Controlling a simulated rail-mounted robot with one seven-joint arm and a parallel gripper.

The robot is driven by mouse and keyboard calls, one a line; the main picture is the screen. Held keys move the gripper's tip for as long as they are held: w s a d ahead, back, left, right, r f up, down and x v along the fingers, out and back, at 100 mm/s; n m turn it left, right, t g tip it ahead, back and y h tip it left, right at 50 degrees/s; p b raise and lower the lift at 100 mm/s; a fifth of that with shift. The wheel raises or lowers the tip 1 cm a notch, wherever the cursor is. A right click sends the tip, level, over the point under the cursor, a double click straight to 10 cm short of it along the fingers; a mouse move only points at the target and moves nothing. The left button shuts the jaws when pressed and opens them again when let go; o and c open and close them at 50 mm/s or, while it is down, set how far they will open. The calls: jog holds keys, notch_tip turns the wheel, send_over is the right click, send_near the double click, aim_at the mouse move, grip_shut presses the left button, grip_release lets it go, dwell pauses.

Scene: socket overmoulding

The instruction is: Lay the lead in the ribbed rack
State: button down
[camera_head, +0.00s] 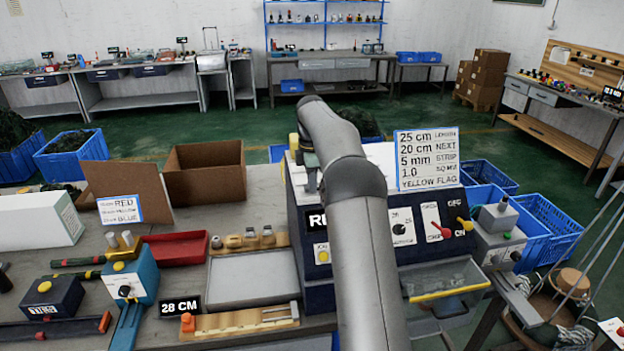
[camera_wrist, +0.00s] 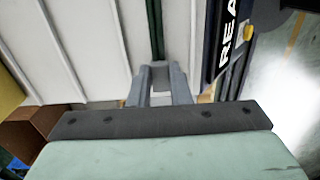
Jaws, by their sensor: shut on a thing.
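My gripper (camera_wrist: 158,88) shows in the wrist view, with its two grey fingers close together. It is shut on a thin dark green strip (camera_wrist: 156,32), which looks like the lead and runs from the fingers to the top edge. A pale surface with long parallel ridges (camera_wrist: 88,45) lies under and left of the fingers, and looks like the ribbed rack. I cannot tell whether the lead touches it. In the head view my arm hides most of this area, and the lead cannot be made out there.
A navy machine (camera_head: 300,245) with a lettered panel stands beside my arm. An open cardboard box (camera_head: 205,172), a red tray (camera_head: 174,250) and a wooden fixture (camera_head: 240,322) are on the bench at left. A sign board (camera_head: 427,160) stands to the right of my arm.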

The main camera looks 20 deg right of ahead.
jog(key=c, duration=1.3)
grip_release()
jog(key=shift+o, duration=0.2)
notch_tip(320, 180, up, 12)
jog(key=p, duration=0.3)
jog(key=s+a+r+m+b, duration=0.2)
jog(key=s+a+m, duration=0.3)
jog(key=a, duration=0.4)
jog(key=s+a+f+m, duration=0.3)
jog(key=s+f, duration=0.2)
jog(key=s, duration=0.7)
jog(key=s+a+f+m+b, duration=0.1)
jog(key=s+a+f+m, duration=0.2)
jog(key=s, duration=0.9)
jog(key=s+a+f+m+t+b, duration=0.1)
jog(key=s+a+f+m, duration=0.3)
jog(key=s+f, duration=0.5)
jog(key=s, duration=0.3)
jog(key=shift+s+a, duration=0.2)
jog(key=shift+s, duration=0.2)
